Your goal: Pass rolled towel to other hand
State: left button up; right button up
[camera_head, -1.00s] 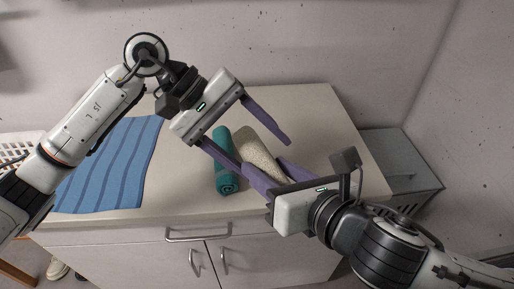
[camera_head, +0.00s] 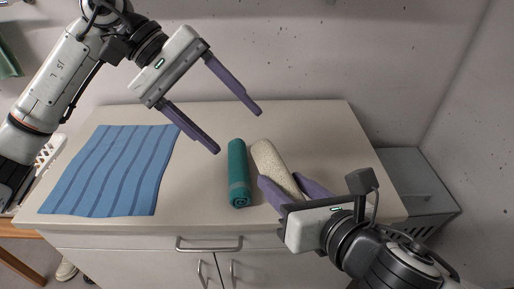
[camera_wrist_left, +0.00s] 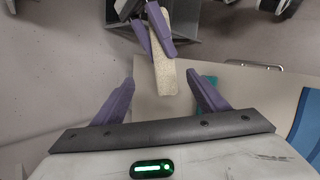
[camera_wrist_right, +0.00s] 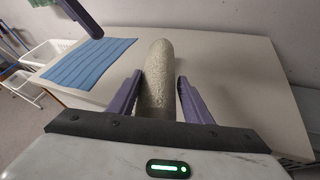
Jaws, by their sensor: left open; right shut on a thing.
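A beige, rough-textured rolled towel (camera_head: 268,160) is held in my right gripper (camera_head: 281,179), over the right part of the counter. Its far end sticks out beyond the fingers; it also shows in the right wrist view (camera_wrist_right: 158,85) and the left wrist view (camera_wrist_left: 166,75). My left gripper (camera_head: 239,132) is open and empty, above and to the left of the beige roll, with its fingers wide apart. A teal rolled towel (camera_head: 238,170) lies on the counter just left of the beige roll, held by neither gripper. I cannot tell how high the beige roll is.
The pale counter (camera_head: 325,130) has drawers and doors below its front edge. A flat blue striped towel (camera_head: 110,170) covers its left part. A grey box-like unit (camera_head: 410,180) stands at the right. The counter's back right is clear.

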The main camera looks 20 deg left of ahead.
aim_at(273, 156)
jog(key=shift+s+a+m+t+h, duration=0.1)
jog(key=shift+a+m+t+h, duration=0.1)
jog(key=shift+m+t+h, duration=0.75)
jog(key=m+t+h, duration=0.1)
jog(key=m+h, duration=0.2)
jog(key=shift+d, duration=0.1)
jog(key=shift+d+m+h, duration=0.1)
jog(key=shift+m+h, duration=0.25)
jog(key=shift+h, duration=0.1)
pick_arm(q)
jog(key=d+f+m, duration=0.1)
jog(key=d+f, duration=0.2)
jog(key=w+d+f+m, duration=0.1)
jog(key=d+f, duration=0.2)
jog(key=w+d+f+m+t+y, duration=0.1)
jog(key=d+f, duration=0.2)
jog(key=shift+w+f, duration=0.15)
jog(key=shift+f, duration=0.05)
jog(key=c, duration=1.1)
jog(key=shift+c, duration=0.5)
pick_arm(e)
jog(key=o, duration=1.2)
